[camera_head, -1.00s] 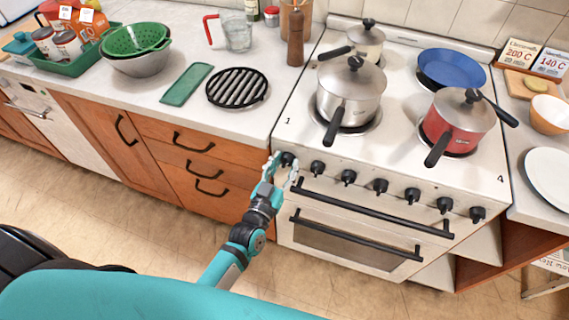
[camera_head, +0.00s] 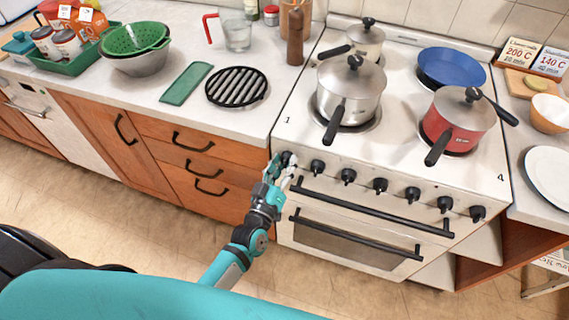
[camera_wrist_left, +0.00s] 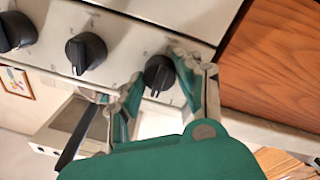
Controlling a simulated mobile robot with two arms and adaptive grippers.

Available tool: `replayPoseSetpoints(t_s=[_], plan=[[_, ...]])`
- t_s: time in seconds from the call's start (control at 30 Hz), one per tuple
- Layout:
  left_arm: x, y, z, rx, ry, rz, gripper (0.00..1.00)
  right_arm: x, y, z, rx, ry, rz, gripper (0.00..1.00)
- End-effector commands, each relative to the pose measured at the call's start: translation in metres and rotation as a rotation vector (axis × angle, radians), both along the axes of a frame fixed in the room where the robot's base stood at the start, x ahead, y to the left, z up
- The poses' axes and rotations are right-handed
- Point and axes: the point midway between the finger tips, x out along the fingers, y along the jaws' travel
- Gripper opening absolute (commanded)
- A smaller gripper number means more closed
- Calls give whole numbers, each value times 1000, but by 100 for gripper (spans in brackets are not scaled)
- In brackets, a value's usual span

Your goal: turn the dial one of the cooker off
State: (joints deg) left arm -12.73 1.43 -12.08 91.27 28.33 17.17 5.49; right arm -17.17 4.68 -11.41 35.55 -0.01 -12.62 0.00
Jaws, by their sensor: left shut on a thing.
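The white cooker (camera_head: 300,185) stands at the right of the counter, with a row of black dials along its front. Dial one (camera_head: 287,158) is the leftmost, below the printed "1". My left gripper (camera_head: 283,163) is at this dial, with its fingers on either side of it. In the left wrist view the dial (camera_wrist_left: 159,73) sits between the two fingertips, and the gripper (camera_wrist_left: 158,78) is shut on it. The neighbouring dial (camera_wrist_left: 86,53) is free of the fingers. My right gripper is not in view.
The black oven handle (camera_head: 370,207) runs below the dials. Wooden drawers (camera_head: 205,165) adjoin on the left.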

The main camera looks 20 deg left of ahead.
Motion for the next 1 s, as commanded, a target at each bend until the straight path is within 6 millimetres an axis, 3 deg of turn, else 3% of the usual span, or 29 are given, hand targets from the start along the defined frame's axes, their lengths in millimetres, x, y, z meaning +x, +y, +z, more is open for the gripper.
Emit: replayPoseSetpoints(t_s=[0.3,0.33,0.5,0.8,1.0], plan=[[0,0,0,-4,0,1,3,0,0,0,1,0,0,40],[0,0,0,-4,0,1,37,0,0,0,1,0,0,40],[0,0,0,-3,0,1,58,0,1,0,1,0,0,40],[-3,0,0,-2,1,1,58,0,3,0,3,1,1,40],[-30,2,-3,-1,4,-1,58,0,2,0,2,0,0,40]])
